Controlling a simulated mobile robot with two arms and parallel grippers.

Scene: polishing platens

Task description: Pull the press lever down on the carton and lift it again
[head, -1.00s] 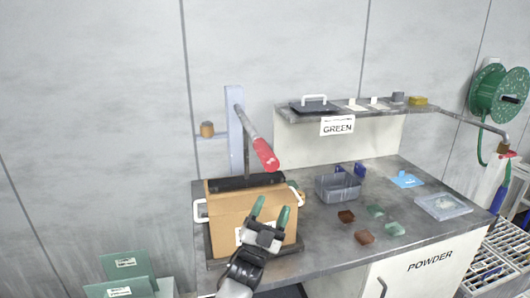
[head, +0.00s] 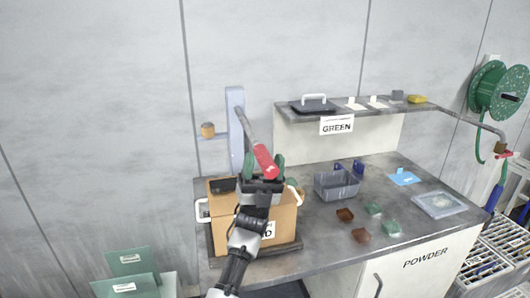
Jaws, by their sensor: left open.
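The press lever (head: 248,128) slopes down to the right from the pale press post (head: 235,130) and ends in a red handle (head: 265,160). The carton (head: 227,231) is a brown box with white side handles and a label on its front, standing under the press. My left gripper (head: 263,164) is open, with its green fingers raised on either side of the red handle's lower end; I cannot tell whether they touch it. My arm hides part of the carton and the dark press plate (head: 222,185). My right gripper is not in view.
The grey bench (head: 330,225) holds a grey bin (head: 337,184), brown and green blocks (head: 362,235) and a clear tray (head: 441,205) right of the carton. A shelf (head: 350,113) with a GREEN sign stands behind. Green boxes (head: 128,262) lie at lower left.

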